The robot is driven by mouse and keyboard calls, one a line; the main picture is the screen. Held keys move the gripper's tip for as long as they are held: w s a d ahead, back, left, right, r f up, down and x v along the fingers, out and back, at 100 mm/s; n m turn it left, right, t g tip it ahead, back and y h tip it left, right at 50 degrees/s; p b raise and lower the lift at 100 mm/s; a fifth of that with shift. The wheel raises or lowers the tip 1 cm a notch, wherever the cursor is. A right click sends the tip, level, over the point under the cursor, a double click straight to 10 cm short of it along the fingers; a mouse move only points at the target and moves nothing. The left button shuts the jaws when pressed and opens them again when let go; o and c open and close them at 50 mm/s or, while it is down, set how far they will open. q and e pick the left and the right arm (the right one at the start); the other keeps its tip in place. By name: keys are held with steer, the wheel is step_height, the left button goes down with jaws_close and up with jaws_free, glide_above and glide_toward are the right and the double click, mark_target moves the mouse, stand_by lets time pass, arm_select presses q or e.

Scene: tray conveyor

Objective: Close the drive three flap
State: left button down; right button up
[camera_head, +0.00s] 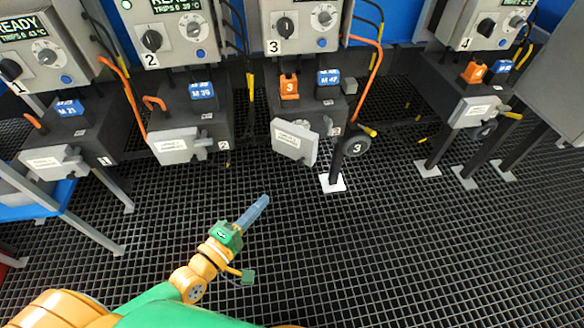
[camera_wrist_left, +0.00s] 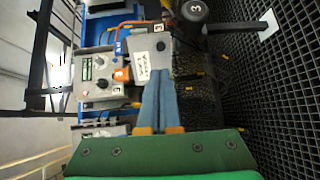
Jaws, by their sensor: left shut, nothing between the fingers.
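The drive three flap (camera_head: 293,144) is a pale grey plate with a white label, on the front of the dark box (camera_head: 308,108) below control unit 3. It is tilted outward, at an angle unlike the neighbouring flaps. An orange plug marked 3 (camera_head: 289,87) and a blue plug (camera_head: 328,83) sit on top of the box. My left gripper (camera_head: 262,201) is shut and empty, above the floor grating, below and left of the flap and apart from it. In the left wrist view its blue fingers (camera_wrist_left: 160,103) point toward the grey flap (camera_wrist_left: 146,66). My right gripper is not in view.
A black round knob marked 3 (camera_head: 356,146) on a post stands right of the flap. Flaps 1 (camera_head: 56,160), 2 (camera_head: 180,147) and 4 (camera_head: 473,112) sit on neighbouring boxes. Orange cables (camera_head: 376,70) hang between units. The grating (camera_head: 400,260) in front is clear.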

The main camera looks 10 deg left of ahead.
mark_target(298, 163)
arm_select(q)
steer(key=b+x, duration=0.1)
steer(key=x, duration=0.5)
steer(key=b+x, duration=0.1)
steer(key=x, duration=0.5)
steer(key=shift+f, duration=0.2)
steer(key=shift+w+d, duration=0.15)
steer(key=shift+w, duration=0.35)
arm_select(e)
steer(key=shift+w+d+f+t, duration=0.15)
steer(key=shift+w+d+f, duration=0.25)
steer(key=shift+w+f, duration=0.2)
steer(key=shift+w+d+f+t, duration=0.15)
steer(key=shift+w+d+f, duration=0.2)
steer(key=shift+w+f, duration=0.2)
arm_select(q)
steer(key=shift+r, duration=0.1)
